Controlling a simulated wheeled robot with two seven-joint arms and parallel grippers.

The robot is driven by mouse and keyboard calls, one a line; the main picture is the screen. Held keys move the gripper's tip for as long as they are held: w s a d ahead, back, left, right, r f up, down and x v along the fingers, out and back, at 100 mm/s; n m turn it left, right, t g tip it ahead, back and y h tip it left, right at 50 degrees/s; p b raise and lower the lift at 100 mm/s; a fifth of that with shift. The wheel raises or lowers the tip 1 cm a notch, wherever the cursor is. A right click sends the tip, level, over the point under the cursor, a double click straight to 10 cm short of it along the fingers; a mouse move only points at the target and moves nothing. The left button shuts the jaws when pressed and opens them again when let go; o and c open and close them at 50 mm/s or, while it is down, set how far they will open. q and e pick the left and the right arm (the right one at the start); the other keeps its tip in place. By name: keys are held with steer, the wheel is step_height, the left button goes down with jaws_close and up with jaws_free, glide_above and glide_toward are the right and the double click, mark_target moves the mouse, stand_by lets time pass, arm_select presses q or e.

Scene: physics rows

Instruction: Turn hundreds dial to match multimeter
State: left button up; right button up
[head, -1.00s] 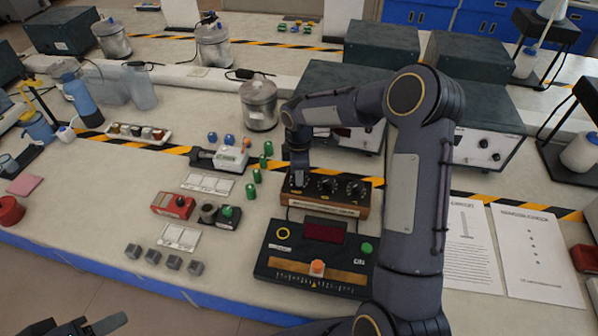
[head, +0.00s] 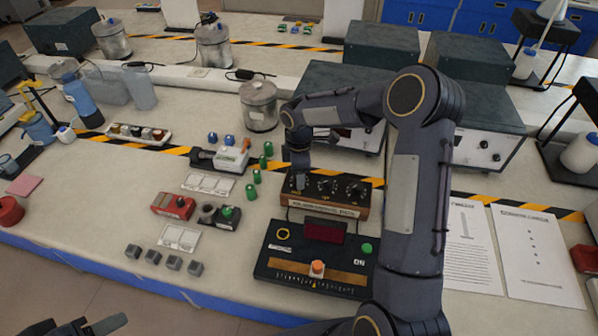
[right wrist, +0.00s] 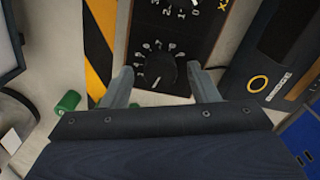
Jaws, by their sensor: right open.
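The dial box (head: 330,207) is dark with a brown front and has several black knobs in a row. My right gripper (head: 299,186) is over its left end and hides the knob there. In the right wrist view, my right gripper (right wrist: 161,82) is open, with one finger on each side of a black dial (right wrist: 160,72) with a white pointer line. I cannot tell whether the fingers touch it. Another dial (right wrist: 170,5) shows partly above. A black panel with a dark red display (head: 323,232) stands in front. I cannot tell which device is the multimeter. My left gripper (head: 92,326) is partly cut off at the bottom left.
An orange knob (head: 317,268) and a green button (head: 366,248) sit on the black panel. Green cylinders (head: 251,191) stand left of the dial box. Printed sheets (head: 535,255) lie at the right. Grey cubes (head: 153,257) stand near the front edge.

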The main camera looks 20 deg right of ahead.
steer(key=shift+r, duration=0.1)
step_height(320, 180, up, 8)
steer(key=shift+f+b, duration=0.15)
steer(key=shift+b, duration=0.35)
stand_by(0.4)
